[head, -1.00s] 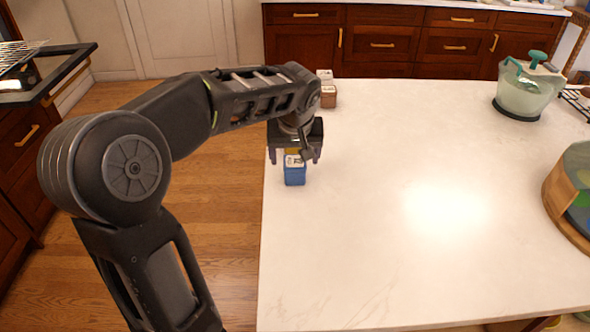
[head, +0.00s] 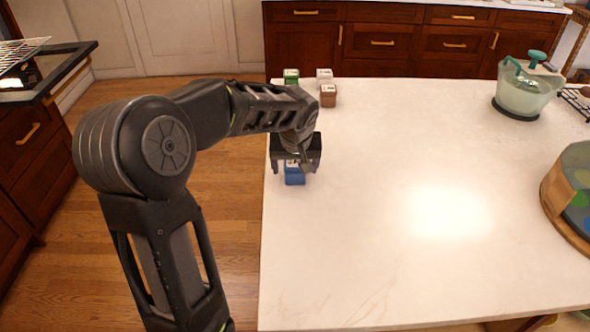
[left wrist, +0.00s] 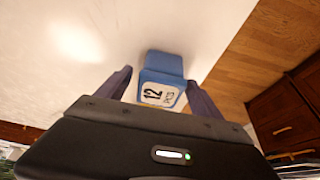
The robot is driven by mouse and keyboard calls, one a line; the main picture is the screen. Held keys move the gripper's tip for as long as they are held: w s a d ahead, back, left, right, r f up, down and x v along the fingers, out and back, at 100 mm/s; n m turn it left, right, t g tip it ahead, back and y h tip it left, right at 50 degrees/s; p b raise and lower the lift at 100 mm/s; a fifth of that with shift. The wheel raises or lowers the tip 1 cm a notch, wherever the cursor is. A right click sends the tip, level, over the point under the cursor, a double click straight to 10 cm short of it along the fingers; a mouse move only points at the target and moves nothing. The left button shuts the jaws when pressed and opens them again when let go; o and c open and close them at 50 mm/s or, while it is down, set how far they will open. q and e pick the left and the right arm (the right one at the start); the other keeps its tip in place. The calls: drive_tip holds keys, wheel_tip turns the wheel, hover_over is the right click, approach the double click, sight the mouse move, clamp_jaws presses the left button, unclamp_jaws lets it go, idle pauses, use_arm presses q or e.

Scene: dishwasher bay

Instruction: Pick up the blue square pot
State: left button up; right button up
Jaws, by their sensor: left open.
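The blue square pot (head: 295,179) stands on the white counter near its left edge. It also shows in the left wrist view (left wrist: 164,64), where a white label with "12" faces the gripper. My left gripper (head: 296,168) is open above the pot in the head view and hides part of its top. In the left wrist view the fingers (left wrist: 160,88) lie on either side of the near end of the pot, with gaps visible. I cannot tell how deep the pot sits between them. My right gripper is not in view.
Green (head: 291,77), white (head: 324,76) and brown (head: 328,96) pots stand at the counter's far left corner. A pale green container (head: 524,93) and a round wooden-sided item (head: 562,195) are at the right. The middle of the counter (head: 400,150) is clear.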

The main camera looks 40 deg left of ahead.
use_arm(q)
drive_tip(key=shift+c, duration=0.2)
drive_tip(key=c, duration=1.6)
drive_tip(key=shift+r, duration=0.15)
wheel_tip(320, 180, up, 10)
drive_tip(key=shift+f+b, duration=0.1)
drive_tip(key=shift+b, duration=0.3)
